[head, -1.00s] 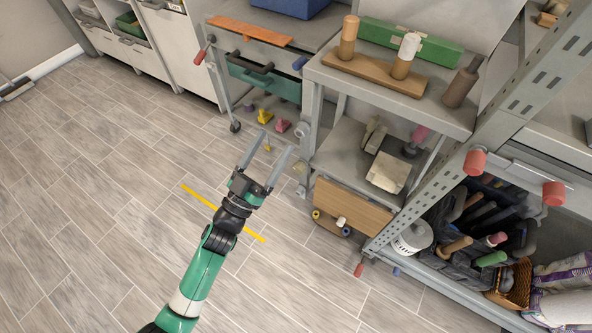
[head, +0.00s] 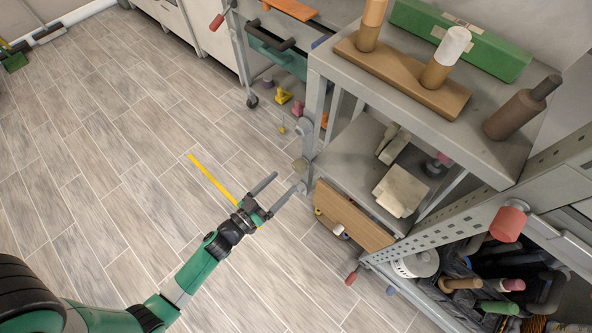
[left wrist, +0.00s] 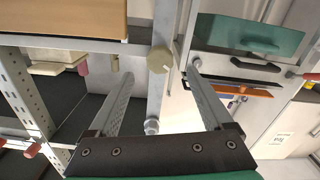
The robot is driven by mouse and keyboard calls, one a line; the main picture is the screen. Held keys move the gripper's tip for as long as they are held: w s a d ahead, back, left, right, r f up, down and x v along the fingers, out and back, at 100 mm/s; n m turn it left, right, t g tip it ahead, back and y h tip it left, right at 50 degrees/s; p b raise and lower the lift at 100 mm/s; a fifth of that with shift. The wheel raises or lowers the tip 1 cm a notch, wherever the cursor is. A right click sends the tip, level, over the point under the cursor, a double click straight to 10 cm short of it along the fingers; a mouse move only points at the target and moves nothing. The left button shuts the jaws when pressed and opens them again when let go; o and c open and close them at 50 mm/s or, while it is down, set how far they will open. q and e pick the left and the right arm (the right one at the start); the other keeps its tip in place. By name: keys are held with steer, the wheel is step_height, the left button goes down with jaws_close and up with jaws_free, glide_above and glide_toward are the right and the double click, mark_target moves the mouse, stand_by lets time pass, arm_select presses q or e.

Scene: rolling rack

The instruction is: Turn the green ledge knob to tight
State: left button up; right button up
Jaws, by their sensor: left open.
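A dull olive-tan, faceted knob (head: 299,165) sits on the rack's front post, low beside the lower shelf. It also shows in the left wrist view (left wrist: 159,60). It is the nearest match I see to the green ledge knob; its colour is more tan than clear green. My left gripper (head: 288,181) is open and empty, pointing right toward the post. In the left wrist view its two fingers (left wrist: 161,69) stand on either side of the knob, with no contact visible. I cannot tell the depth gap. My right gripper is not in view.
A grey metal knob (left wrist: 152,127) is near the post below the tan one in the left wrist view. The lower shelf (head: 345,160) holds pale blocks. A wooden drawer front (head: 350,216) is just right of the gripper. Open floor (head: 130,170) lies to the left.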

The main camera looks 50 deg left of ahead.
mark_target(296, 169)
arm_select(q)
steer(key=w, duration=0.2)
steer(key=w+b, duration=0.1)
steer(key=w, duration=0.3)
steer(key=shift+w+a, duration=0.3)
steer(key=shift+w, duration=0.1)
jaws_close()
steer(key=shift+m, duration=0.3)
steer(key=m, duration=1)
steer(key=shift+w+r+m, duration=0.15)
steer(key=shift+r+m, duration=0.05)
steer(key=shift+m, duration=0.1)
stand_by(0.3)
